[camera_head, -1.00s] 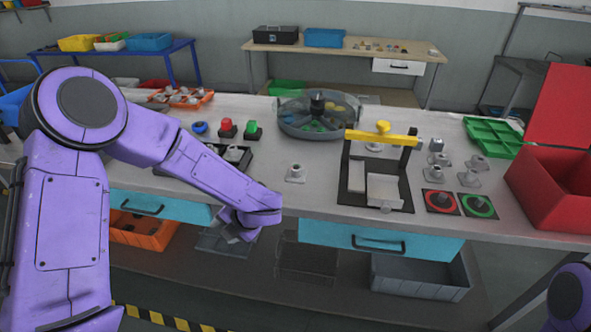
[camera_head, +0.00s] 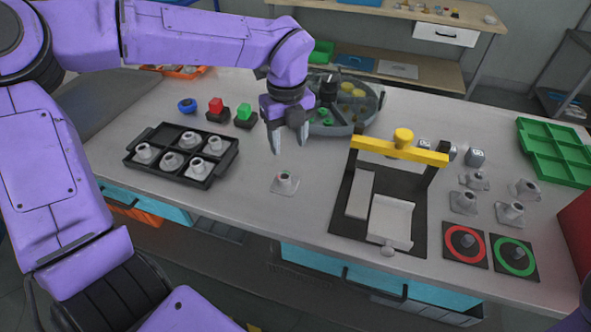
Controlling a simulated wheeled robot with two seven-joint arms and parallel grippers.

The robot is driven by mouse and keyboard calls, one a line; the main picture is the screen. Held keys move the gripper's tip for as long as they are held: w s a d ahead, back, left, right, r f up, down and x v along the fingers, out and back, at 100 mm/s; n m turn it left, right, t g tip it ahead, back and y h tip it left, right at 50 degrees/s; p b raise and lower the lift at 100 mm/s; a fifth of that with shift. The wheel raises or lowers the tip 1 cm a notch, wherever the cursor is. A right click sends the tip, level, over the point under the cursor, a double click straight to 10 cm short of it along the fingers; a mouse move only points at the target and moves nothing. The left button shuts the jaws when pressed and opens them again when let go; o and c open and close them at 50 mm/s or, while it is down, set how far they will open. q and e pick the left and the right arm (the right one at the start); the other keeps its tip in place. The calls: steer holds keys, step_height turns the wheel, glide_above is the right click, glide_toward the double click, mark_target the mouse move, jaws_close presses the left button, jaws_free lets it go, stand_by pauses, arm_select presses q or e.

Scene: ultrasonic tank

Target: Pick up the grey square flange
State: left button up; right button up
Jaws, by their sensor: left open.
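A grey square flange (camera_head: 285,183) with a raised round hub stands alone on the grey table, left of the black fixture. My left gripper (camera_head: 288,148) points down above and slightly behind it, apart from it. Its two fingers are open with nothing between them. Other grey flanges (camera_head: 464,201) stand at the right of the table, and several more sit in a black tray (camera_head: 186,178) on the left. My right gripper is not in view.
A black fixture with a yellow bar (camera_head: 398,150) stands right of the flange. A round divided tray (camera_head: 372,108) lies behind my gripper. Red and green buttons (camera_head: 216,107) are at the back left. Red-ringed and green-ringed pads (camera_head: 465,245) lie at front right, near a green tray (camera_head: 560,150).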

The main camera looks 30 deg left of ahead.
mark_target(285, 181)
arm_select(q)
steer(key=f, duration=0.3)
steer(key=f+p, duration=0.1)
steer(key=f, duration=0.2)
steer(key=s+f+p, duration=0.1)
steer(key=f, duration=0.2)
steer(key=shift+f, duration=0.2)
steer(key=c, duration=1)
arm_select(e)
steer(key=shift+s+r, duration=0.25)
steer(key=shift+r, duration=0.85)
